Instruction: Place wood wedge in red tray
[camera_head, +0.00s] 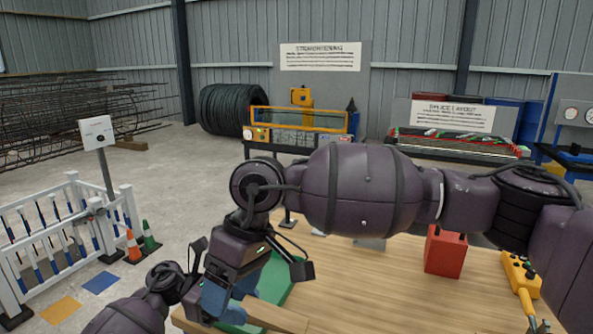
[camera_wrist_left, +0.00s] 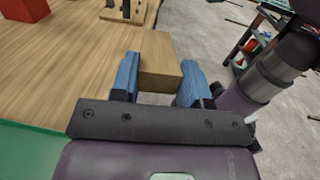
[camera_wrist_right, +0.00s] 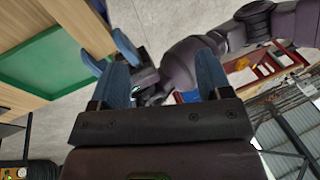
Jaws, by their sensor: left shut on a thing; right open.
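The wood wedge (camera_wrist_left: 160,62) is a plain tan block. My left gripper (camera_wrist_left: 157,88) is shut on it, with one blue finger on each side. In the head view the wedge (camera_head: 280,318) shows at the bottom edge, beside the green tray (camera_head: 277,278). My right gripper (camera_wrist_right: 168,82) is open and empty. In the head view my right arm reaches across, and its gripper (camera_head: 228,293) hangs close to the left one, hiding part of it. In the right wrist view the wedge (camera_wrist_right: 82,25) is between the left fingers. I cannot make out a red tray.
My right arm blocks much of the table's far side. A white fence (camera_head: 65,230) and cones (camera_head: 135,245) stand on the left floor.

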